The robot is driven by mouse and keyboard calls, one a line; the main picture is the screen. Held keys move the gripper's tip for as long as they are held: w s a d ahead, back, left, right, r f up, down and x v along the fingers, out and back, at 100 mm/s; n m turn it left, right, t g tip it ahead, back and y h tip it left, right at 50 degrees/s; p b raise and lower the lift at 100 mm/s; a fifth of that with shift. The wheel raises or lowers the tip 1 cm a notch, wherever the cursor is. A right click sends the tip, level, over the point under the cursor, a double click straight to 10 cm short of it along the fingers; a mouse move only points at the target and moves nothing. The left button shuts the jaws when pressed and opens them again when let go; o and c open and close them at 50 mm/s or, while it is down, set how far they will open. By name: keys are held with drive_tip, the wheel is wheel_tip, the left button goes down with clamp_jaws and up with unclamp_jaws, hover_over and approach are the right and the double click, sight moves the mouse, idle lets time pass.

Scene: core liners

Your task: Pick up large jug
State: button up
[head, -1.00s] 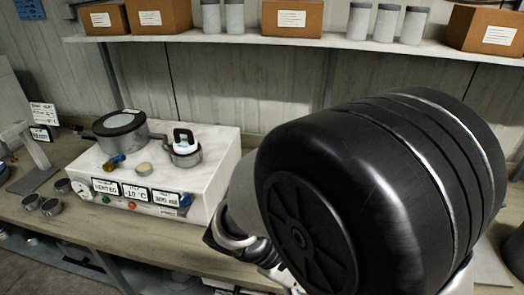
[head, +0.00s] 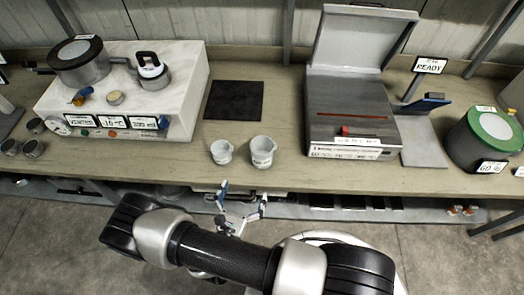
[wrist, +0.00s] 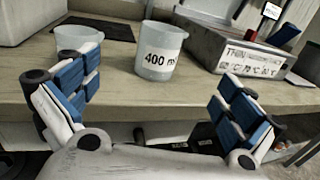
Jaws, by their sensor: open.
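The large jug (head: 262,151) is a pale translucent cup standing upright on the bench. In the wrist view the large jug (wrist: 159,50) carries a "400 m" label, with the last part cut off at its edge. A smaller jug (head: 221,151) stands just left of it and also shows in the wrist view (wrist: 79,42). My gripper (head: 242,207) is in front of the bench edge, short of both jugs. In the wrist view my gripper (wrist: 157,105) is open and empty, its blue-padded fingers spread wide, with the large jug beyond and between them.
A white control box (head: 125,88) with pots stands at left. A dark mat (head: 234,100) lies behind the jugs. A grey machine (head: 350,115) with a raised lid stands at right, near the large jug. A green-lidded pot (head: 484,139) is at far right. The bench edge is nearest me.

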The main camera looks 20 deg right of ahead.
sight(266, 140)
drive_tip(key=b+x, duration=0.1)
drive_tip(key=x, duration=1.6)
drive_tip(key=shift+d+r, duration=0.1)
drive_tip(key=shift+d, duration=0.05)
drive_tip(key=shift+c, duration=0.6)
drive_tip(key=c, duration=1.1)
